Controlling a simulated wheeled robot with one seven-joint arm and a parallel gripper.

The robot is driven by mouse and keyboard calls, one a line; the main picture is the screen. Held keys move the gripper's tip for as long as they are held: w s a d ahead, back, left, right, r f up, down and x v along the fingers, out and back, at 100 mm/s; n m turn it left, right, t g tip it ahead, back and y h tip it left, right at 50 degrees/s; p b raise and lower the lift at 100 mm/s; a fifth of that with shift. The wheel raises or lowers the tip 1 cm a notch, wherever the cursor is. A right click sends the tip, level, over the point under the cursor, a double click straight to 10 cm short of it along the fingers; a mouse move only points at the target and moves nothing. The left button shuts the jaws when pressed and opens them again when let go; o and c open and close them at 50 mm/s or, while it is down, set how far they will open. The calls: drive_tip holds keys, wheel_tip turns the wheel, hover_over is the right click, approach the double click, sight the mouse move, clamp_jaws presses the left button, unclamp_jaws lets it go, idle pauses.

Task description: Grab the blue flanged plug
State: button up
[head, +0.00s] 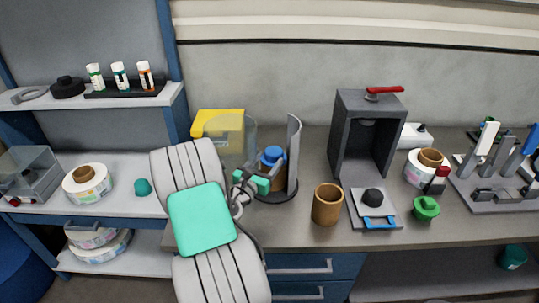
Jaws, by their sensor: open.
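The blue flanged plug (272,155) sits at the top of a brown core (276,174). The core stands on a dark round base (282,196) between a clear curved guard on the left and a grey curved upright (293,150) on the right. My gripper (254,183), with teal fingers, is open just in front and to the left of the core, lower in the picture than the plug. My arm hides part of the base and of the worktop. I cannot tell whether a finger touches the core.
A loose brown core (327,205) and a dark press-like stand (366,140) are to the right. A green flanged plug (426,209) lies beyond them, near label reels (425,170). A yellow box (219,124) stands behind my arm. A teal plug (142,187) is on the left shelf.

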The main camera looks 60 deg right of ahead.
sight(277, 150)
drive_tip(key=d, duration=0.2)
drive_tip(key=d+p, duration=0.1)
drive_tip(key=d, duration=0.2)
drive_tip(key=d+f+p, duration=0.1)
drive_tip(key=d, duration=0.2)
drive_tip(key=shift+w, duration=0.15)
drive_tip(key=shift+c, duration=0.2)
drive_tip(key=c, duration=1.1)
